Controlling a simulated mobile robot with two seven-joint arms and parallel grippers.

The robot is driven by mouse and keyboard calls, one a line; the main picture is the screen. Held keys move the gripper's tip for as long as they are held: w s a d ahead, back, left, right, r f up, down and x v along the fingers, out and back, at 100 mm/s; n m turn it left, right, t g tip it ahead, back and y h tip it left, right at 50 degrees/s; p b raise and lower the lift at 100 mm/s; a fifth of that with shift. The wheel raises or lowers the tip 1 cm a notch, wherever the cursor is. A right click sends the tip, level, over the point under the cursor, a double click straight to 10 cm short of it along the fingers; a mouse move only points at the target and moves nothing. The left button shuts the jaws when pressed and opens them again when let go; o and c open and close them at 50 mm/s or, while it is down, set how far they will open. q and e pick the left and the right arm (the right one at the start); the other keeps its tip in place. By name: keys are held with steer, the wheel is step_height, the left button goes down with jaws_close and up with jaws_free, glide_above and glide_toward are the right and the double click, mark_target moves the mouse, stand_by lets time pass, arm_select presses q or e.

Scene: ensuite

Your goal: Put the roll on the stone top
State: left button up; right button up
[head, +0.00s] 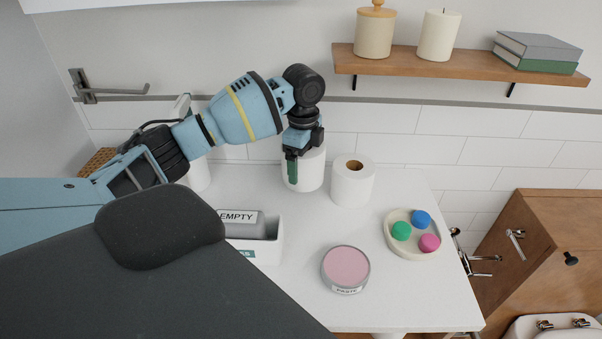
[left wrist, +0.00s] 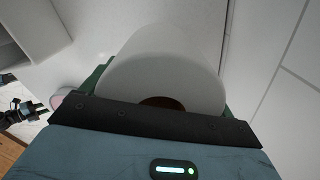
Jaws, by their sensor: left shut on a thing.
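A white roll (head: 312,170) is between the fingers of my left gripper (head: 291,170) at the back of the white stone top (head: 300,228). The left gripper is shut on this roll, gripping it from above. In the left wrist view the roll (left wrist: 165,62) fills the space between the fingers, and its brown core (left wrist: 163,102) shows at the near end. The roll looks upright; I cannot tell whether its base touches the top. A second white roll (head: 352,186) with a brown core stands upright just right of it. My right gripper is not in view.
A pink-lidded tin (head: 346,267) and a round tray (head: 392,240) with three coloured pieces are on the top. A white box (head: 268,248) stands front left, with an "EMPTY" label near it. A wooden shelf (head: 460,62) hangs above. The middle of the top is clear.

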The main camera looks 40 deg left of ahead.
arm_select(q)
steer(key=shift+f, duration=2.3)
steer(key=shift+f, duration=0.15)
steer(key=o, duration=0.8)
steer(key=shift+o, duration=0.2)
step_height(320, 180, up, 12)
